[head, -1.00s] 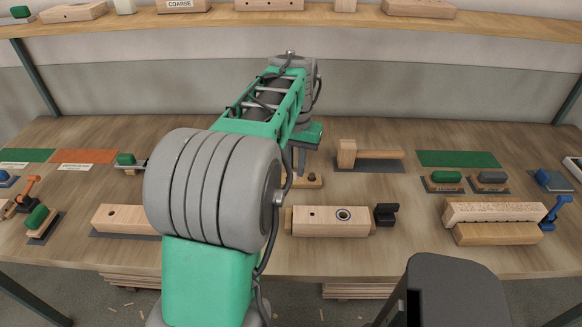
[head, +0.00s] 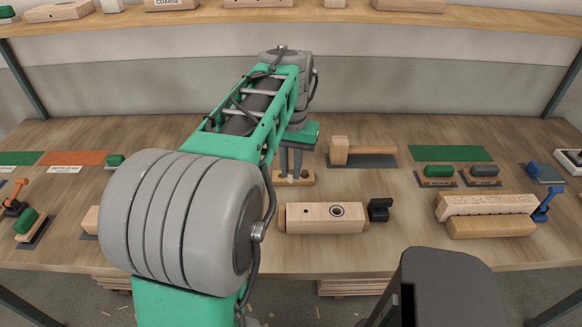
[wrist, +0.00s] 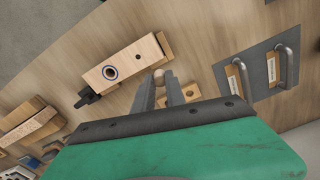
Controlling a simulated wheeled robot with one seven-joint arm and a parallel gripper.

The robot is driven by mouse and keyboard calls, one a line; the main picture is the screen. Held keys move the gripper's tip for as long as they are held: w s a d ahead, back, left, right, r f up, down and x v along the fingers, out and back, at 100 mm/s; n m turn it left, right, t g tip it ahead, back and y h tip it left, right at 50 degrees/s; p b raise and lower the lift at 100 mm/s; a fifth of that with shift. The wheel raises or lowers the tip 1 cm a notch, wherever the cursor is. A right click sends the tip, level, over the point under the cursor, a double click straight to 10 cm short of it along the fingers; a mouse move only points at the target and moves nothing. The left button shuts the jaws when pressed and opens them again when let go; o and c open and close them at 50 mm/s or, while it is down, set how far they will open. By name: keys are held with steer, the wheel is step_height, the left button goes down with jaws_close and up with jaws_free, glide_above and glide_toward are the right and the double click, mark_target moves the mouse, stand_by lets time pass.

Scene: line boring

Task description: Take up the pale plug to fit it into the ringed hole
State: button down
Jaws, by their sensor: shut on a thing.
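The pale plug (wrist: 159,74) shows in the wrist view as a small rounded end between my fingertips. My gripper (wrist: 164,82) is shut on it. In the head view my gripper (head: 290,172) points down at a small wooden stand (head: 307,180), and the plug cannot be made out there. The stand also shows beside the fingers in the wrist view (wrist: 190,94), with a dark hole in its top. The ringed hole (head: 337,211) is in the top of a long wooden block in front of the stand, and it shows in the wrist view (wrist: 110,72) left of my fingers.
The wooden block (head: 310,219) has a second, plain hole. A black clamp-like piece (head: 380,209) stands at its right end. A wooden mallet (head: 365,150) lies on a dark mat behind.

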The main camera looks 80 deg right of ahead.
mark_target(291, 172)
step_height(291, 172, up, 4)
steer(key=p, duration=0.3)
stand_by(0.3)
